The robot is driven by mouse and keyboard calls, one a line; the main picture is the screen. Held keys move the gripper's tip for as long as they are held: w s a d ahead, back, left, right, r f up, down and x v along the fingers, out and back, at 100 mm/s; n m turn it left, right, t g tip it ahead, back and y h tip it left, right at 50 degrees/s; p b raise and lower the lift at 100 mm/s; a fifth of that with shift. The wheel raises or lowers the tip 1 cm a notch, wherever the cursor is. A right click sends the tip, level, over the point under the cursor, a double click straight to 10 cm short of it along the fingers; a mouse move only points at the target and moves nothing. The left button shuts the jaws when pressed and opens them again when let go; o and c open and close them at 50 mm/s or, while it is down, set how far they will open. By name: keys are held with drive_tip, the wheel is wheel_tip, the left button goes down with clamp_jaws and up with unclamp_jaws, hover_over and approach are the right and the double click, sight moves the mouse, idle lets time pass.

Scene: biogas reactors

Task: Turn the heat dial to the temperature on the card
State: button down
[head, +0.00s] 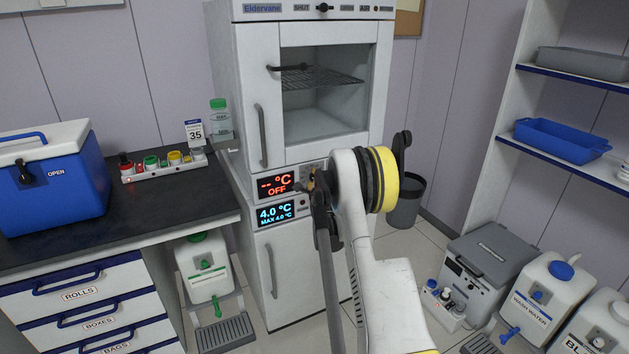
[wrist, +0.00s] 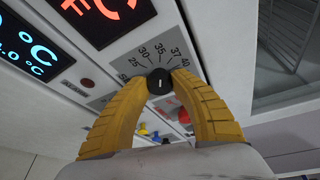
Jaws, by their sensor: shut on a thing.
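The heat dial (wrist: 159,82) is a small black knob with a short pale mark, on a plate with printed numbers including 25, 30, 35, 37 and 40. My gripper (wrist: 160,80) has its yellow fingers shut on the dial, one on each side. Which number the mark points at is unclear. In the head view my gripper (head: 314,186) is at the incubator's panel and hides the dial. The red display (head: 276,184) reads dashes, °C and OFF. The white card (head: 195,132) on the bench's right end shows 35.
The incubator (head: 222,90) has a window door above and a second door below, each with a grey handle. A blue display (head: 276,214) reads 4.0 °C. A blue cooler (head: 52,190) and a rack of coloured caps (head: 160,168) stand on the dark bench.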

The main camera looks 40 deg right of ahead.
drive_tip(key=shift+d, duration=0.1)
drive_tip(key=c, duration=1)
unclamp_jaws()
drive_tip(key=shift+c, duration=0.2)
drive_tip(key=v, duration=1.2)
